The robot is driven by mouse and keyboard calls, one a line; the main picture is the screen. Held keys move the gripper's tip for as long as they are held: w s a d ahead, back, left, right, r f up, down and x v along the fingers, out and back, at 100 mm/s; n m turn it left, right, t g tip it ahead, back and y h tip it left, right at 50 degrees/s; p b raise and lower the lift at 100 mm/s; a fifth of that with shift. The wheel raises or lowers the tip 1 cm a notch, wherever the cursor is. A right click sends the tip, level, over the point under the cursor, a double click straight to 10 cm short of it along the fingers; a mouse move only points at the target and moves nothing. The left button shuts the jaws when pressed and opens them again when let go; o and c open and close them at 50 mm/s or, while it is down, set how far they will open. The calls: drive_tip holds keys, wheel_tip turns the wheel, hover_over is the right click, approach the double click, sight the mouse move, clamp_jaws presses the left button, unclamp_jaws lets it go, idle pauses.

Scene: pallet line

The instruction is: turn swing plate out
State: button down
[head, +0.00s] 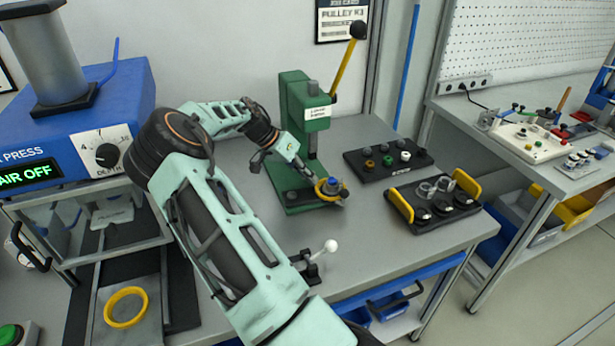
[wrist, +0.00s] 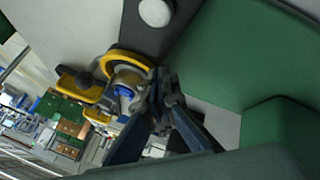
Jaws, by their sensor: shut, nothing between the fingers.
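The green lever press (head: 304,100) stands on the table, with a dark plate (head: 300,196) at its foot. I take this to be the swing plate. A yellow ring (head: 320,194) around a metal part with blue (head: 334,184) is at the plate's right end. In the wrist view, the dark plate (wrist: 150,40) carries a pale round knob (wrist: 155,12), and the yellow ring (wrist: 112,54) shows below it. My gripper (head: 312,176) is shut and empty, close beside the ring; I cannot tell whether it touches. It also shows in the wrist view (wrist: 160,85).
A yellow-handled black tray (head: 430,222) with clear rings and metal parts stands right of the press. Behind it is a dark block (head: 374,170) with coloured pieces. A white-knobbed clamp (head: 318,258) is at the table's front edge. The blue air press (head: 85,120) stands left.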

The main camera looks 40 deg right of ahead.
sight(322, 195)
drive_tip(key=shift+s+m+g+y+b, duration=0.15)
drive_tip(key=shift+s+m+g+y, duration=0.3)
drive_tip(key=shift+m, duration=0.5)
drive_tip(key=shift+s+m+g+y+b, duration=0.15)
drive_tip(key=shift+s+m+g+y, duration=0.1)
drive_tip(key=shift+s+m+g, duration=0.45)
drive_tip(key=shift+s+a+m, duration=0.25)
drive_tip(key=shift+s+a, duration=0.1)
drive_tip(key=shift+s, duration=0.5)
drive_tip(key=shift+s+a+m+y+b, duration=0.15)
drive_tip(key=shift+s+m+y+b, duration=0.2)
drive_tip(key=shift+m, duration=0.15)
drive_tip(key=shift+s+a, duration=0.1)
drive_tip(key=shift+a, duration=0.05)
drive_tip(key=v, duration=1.2)
